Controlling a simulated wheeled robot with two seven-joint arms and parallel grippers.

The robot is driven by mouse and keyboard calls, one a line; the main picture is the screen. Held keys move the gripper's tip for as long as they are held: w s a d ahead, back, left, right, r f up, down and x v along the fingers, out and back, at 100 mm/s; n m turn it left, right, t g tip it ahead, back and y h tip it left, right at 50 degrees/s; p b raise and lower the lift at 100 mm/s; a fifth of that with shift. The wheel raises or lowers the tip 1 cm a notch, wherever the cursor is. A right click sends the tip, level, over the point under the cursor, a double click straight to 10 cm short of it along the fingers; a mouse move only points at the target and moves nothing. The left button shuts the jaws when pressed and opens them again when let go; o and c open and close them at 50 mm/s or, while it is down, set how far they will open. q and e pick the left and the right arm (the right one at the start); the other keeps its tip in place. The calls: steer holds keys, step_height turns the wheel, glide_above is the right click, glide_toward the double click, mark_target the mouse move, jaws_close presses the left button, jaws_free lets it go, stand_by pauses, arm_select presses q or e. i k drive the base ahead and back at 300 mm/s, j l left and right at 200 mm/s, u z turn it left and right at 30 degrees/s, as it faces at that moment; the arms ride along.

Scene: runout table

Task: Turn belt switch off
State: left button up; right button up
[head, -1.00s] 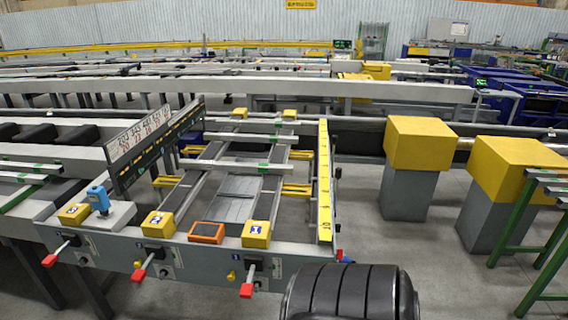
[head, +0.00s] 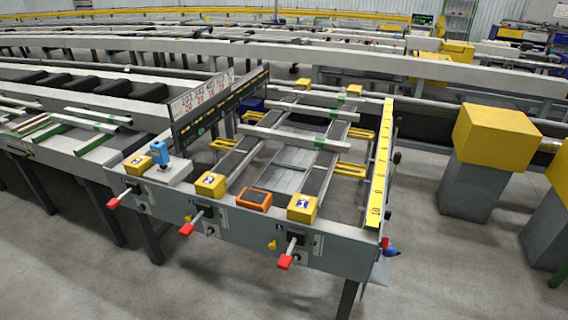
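The runout table's grey front panel (head: 240,240) carries three switches with red-tipped levers: a left lever (head: 113,203), a middle lever (head: 187,229) and a right lever (head: 285,261). All three levers stick out toward me and slant down to the left. I cannot tell which one is the belt switch. Yellow boxes with blue-and-white labels sit on the panel's top edge: a left box (head: 138,165), a middle box (head: 211,184) and a right box (head: 302,207). Neither of my grippers is in view.
An orange device (head: 254,199) and a blue-handled piece (head: 161,153) sit on the table's front edge. A yellow numbered rule (head: 380,165) runs along the right side. A yellow-topped grey pillar (head: 492,140) stands to the right. The floor before the table (head: 220,290) is clear.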

mark_target(385, 240)
steer(key=l+z, duration=0.25)
steer(key=i+l, duration=0.1)
steer(key=l, duration=1.1)
steer(key=i+l+u, duration=0.15)
steer(key=l+u, duration=0.2)
steer(key=i+l+u, duration=0.1)
steer(key=l+u, duration=0.65)
steer(key=i+j, duration=0.05)
steer(key=j, duration=0.05)
